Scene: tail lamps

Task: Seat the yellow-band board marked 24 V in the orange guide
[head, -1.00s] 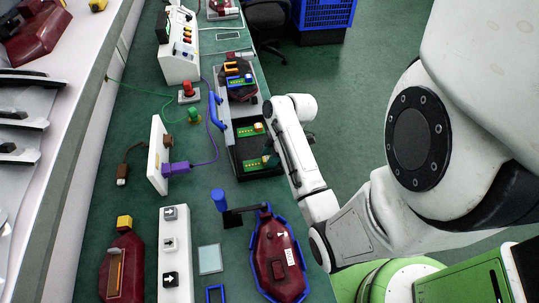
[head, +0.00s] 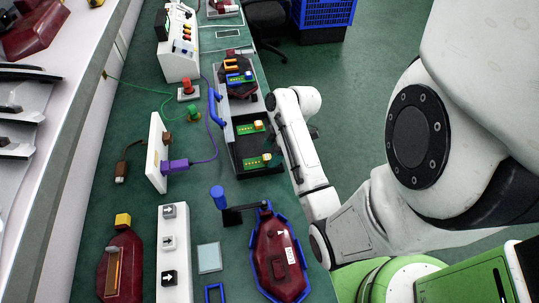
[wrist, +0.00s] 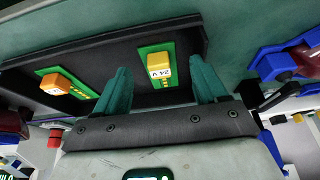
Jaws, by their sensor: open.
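The 24 V board, a green board with a yellow block, shows in the wrist view (wrist: 160,68) in the black tray (wrist: 125,55). In the head view it appears to be the nearer board (head: 251,163). My gripper (wrist: 161,82) is open and empty; its teal fingers stand either side of the board in the wrist picture, with contact not visible. In the head view, my arm mostly hides the gripper. The orange guide (head: 231,64) is small in the head view, on the dark red lamp beyond the tray, beside a blue guide (head: 234,77).
A second green board with a yellow block (head: 250,128) lies in the tray, farther away. A blue handle (head: 214,107) stands at the tray's left. A red lamp in a blue cradle (head: 277,258) sits nearer, beside a blue-knobbed lever (head: 218,197). A white panel (head: 157,152) stands left.

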